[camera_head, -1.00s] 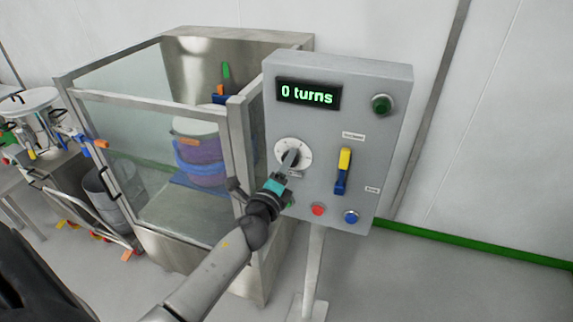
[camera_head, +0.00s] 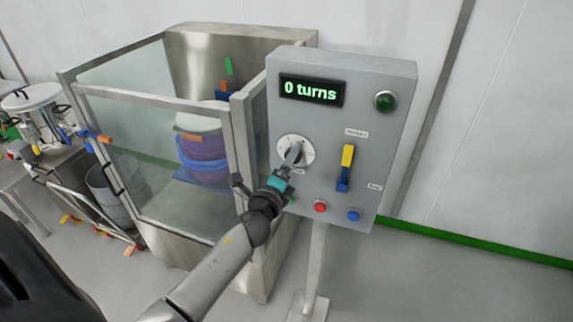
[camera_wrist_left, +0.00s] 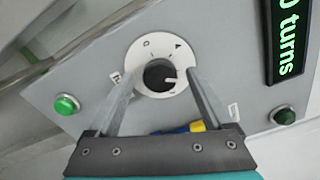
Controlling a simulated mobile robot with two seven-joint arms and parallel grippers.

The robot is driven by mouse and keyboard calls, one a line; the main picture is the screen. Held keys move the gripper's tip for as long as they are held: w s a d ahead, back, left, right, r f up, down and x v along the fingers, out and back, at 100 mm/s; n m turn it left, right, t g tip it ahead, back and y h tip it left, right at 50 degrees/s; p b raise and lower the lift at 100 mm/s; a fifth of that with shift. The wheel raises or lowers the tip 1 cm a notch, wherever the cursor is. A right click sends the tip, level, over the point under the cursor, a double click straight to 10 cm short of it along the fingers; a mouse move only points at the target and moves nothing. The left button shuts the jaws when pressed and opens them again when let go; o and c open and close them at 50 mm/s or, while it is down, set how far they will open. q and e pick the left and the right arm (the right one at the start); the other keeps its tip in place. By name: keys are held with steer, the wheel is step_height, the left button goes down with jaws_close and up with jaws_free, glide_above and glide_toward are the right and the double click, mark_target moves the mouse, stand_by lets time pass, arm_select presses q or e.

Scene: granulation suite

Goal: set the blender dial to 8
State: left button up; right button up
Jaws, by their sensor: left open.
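The blender dial is a black knob on a round white plate (camera_head: 308,151) on the grey control box (camera_head: 388,140). In the left wrist view the dial (camera_wrist_left: 159,75) shows a white pointer mark on its right side. The display (camera_head: 311,91) above it reads "0 turns". My left gripper (camera_head: 290,160) is at the dial. In the left wrist view its open fingers (camera_wrist_left: 160,92) reach either side of the dial plate, and the knob lies between them with gaps on both sides. My right gripper is not in view.
The box also carries a yellow and blue lever (camera_head: 346,165), a green lamp (camera_head: 384,101), a red button (camera_head: 320,206) and a blue button (camera_head: 353,214). A glass-sided enclosure (camera_head: 150,150) with a drum inside stands left of it. Clear floor lies at right.

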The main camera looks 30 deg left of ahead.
arm_select(q)
steer(key=b+v, duration=0.2)
steer(key=v, duration=1.3)
steer(key=shift+s+a+f, duration=0.1)
steer(key=shift+s, duration=0.05)
steer(key=s+d+f+n+g+h+b, duration=0.1)
steer(key=s+d+f+n+g+b, duration=0.15)
steer(key=f, duration=0.95)
steer(key=s+d+f+n+g+h+b, duration=0.1)
steer(key=s+f+n+g, duration=0.2)
steer(key=f, duration=0.9)
steer(key=s+d+f+n+g+h+b, duration=0.1)
steer(key=s+d+f+n+g+b, duration=0.15)
steer(key=f, duration=0.95)
steer(key=s+d+f+n+g+b, duration=0.1)
steer(key=s+f+n+g, duration=0.3)
steer(key=s+f, duration=0.6)
steer(key=s+d+f+n+g+h+b, duration=0.1)
steer(key=s+f+n+g, duration=0.3)
steer(key=s+f, duration=0.7)
steer(key=s+d+n+b, duration=0.1)
steer(key=s, duration=0.2)
steer(key=shift+s+d, duration=0.25)
steer(key=shift+s, duration=0.1)
